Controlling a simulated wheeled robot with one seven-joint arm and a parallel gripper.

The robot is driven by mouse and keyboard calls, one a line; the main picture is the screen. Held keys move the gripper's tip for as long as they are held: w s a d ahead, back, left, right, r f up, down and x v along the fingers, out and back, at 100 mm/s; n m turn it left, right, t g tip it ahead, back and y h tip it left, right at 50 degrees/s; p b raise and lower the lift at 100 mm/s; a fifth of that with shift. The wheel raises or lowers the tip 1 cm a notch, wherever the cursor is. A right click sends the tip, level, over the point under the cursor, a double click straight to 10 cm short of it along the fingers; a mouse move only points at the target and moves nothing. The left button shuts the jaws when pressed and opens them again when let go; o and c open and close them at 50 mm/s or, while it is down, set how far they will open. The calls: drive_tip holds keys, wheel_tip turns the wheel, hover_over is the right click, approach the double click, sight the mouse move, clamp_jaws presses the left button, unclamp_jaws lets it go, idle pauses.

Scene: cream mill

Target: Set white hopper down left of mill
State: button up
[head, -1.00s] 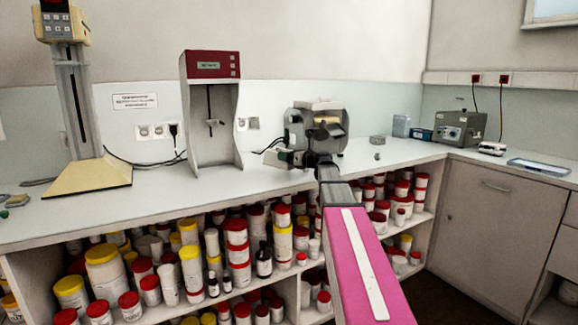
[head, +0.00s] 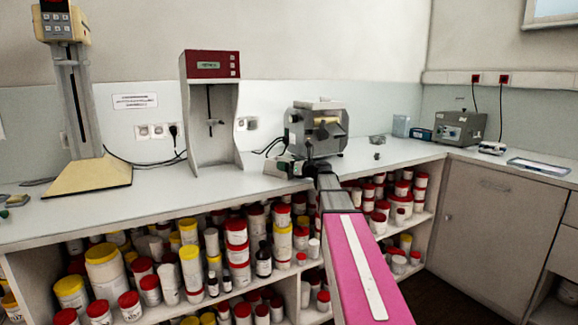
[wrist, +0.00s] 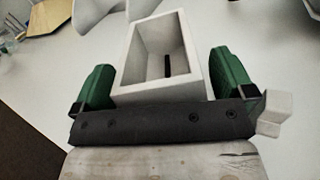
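The white hopper (wrist: 190,75) is an open rectangular box in the wrist view, sitting between the two green fingers of my gripper (wrist: 163,85). The fingers appear to press on its sides. In the head view the hopper is a small pale block (head: 276,168) just left of my gripper (head: 291,170), low over the counter near its front edge. I cannot tell whether its underside touches the counter.
The white counter (head: 205,190) is bare in front of the red-topped device (head: 210,68). A beige-based stand (head: 88,178) is farther left. A small grey piece (head: 377,140) lies right of the mill. Shelves of jars (head: 190,262) are below.

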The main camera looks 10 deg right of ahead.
drive_tip(key=shift+s+d+r, duration=0.1)
drive_tip(key=shift+s, duration=0.05)
drive_tip(key=v, duration=1.1)
drive_tip(key=shift+s+d, duration=0.2)
drive_tip(key=shift+s, duration=0.1)
